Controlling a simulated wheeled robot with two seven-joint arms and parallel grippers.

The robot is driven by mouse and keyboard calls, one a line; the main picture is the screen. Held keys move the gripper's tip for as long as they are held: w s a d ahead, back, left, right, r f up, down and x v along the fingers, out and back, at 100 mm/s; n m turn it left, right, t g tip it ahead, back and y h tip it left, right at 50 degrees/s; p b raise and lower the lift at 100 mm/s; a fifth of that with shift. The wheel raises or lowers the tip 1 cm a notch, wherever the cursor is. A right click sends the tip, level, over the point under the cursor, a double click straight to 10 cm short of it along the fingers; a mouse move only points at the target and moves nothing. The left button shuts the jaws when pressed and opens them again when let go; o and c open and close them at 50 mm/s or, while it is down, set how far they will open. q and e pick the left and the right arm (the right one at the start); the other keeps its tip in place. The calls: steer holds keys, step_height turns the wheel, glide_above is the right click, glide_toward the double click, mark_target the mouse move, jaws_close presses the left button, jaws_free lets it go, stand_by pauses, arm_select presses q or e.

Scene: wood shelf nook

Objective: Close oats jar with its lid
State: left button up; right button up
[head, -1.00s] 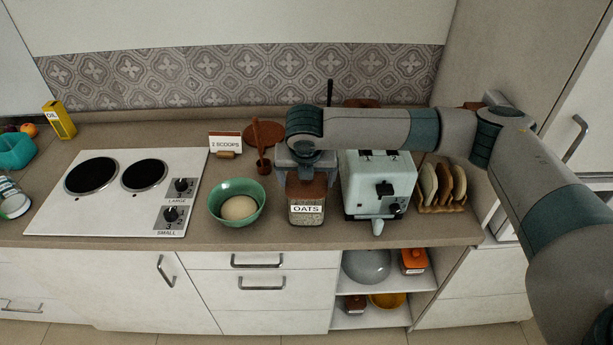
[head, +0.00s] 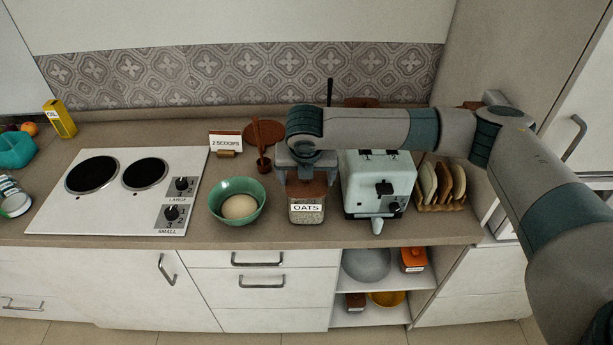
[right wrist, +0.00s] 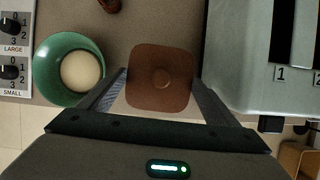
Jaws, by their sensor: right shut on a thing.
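The oats jar (head: 306,214) stands upright on the counter's front part, a clear jar with pale oats and a white OATS label. Its brown square lid (head: 307,188) is at the jar's mouth; it also shows from above in the right wrist view (right wrist: 160,78). I cannot tell whether it is fully seated. My right gripper (head: 306,178) points down over the jar, its fingers shut on the lid from both sides. In the right wrist view the lid hides the jar below. My left gripper is not in view.
A pale toaster (head: 378,187) stands close to the right of the jar. A green bowl (head: 214,212) with a pale round content is to the left. Behind are a 2 SCOOPS card (head: 225,142) and a brown scoop (head: 262,163). A hob (head: 118,205) is farther left.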

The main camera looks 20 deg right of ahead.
steer(key=shift+p, duration=0.3)
stand_by(0.5)
steer(key=o, duration=1)
steer(key=shift+r, duration=0.1)
steer(key=shift+r+p, duration=2.25)
steer(key=shift+p, duration=0.35)
steer(key=shift+r+p, duration=0.3)
steer(key=shift+r, duration=0.85)
jaws_close()
